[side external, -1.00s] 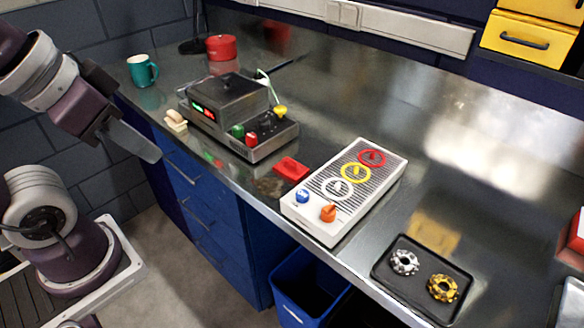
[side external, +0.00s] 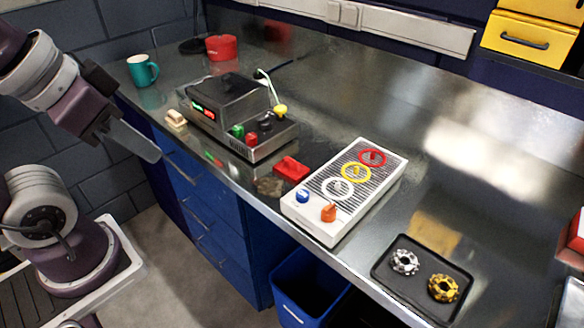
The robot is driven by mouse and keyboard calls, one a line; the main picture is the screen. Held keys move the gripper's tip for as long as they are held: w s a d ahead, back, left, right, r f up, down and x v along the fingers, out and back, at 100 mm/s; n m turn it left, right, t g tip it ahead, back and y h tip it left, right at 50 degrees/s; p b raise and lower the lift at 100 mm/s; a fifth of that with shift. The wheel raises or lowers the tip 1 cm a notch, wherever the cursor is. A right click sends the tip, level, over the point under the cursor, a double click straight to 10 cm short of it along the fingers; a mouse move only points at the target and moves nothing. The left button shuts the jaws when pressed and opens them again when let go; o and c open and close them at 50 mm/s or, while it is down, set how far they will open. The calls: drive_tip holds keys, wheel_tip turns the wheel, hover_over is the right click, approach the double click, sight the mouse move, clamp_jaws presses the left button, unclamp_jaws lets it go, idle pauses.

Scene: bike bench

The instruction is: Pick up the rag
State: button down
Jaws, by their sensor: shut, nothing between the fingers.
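I cannot make out a clear rag. A small flat red thing (side external: 291,169) lies on the bench between the grey device and the white panel, near the front edge; I cannot tell whether it is cloth. My gripper (side external: 152,152) is at the left, off the bench's front edge, pointing down and right. Its fingers look shut and hold nothing. It is well apart from the red thing.
A grey device (side external: 228,100) with coloured knobs and a white panel (side external: 363,192) with three rings stand on the metal bench (side external: 440,130). A teal mug (side external: 141,70), red container (side external: 220,47), and black tray (side external: 410,283) with two cogs also stand there. A blue bin (side external: 306,290) is below.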

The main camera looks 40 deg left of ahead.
drive_tip(key=c, duration=1.2)
unclamp_jaws()
drive_tip(key=shift+o, duration=0.2)
drive_tip(key=n+g, duration=0.6)
drive_tip(key=n, duration=1.2)
hover_over(290, 160)
drive_tip(key=f, duration=1.1)
drive_tip(key=shift+s+d+f, duration=0.1)
drive_tip(key=shift+s+f, duration=0.3)
drive_tip(key=shift+n, duration=0.3)
drive_tip(key=f, duration=0.7)
drive_tip(key=shift+w+f, duration=0.2)
drive_tip(key=shift+w, duration=0.2)
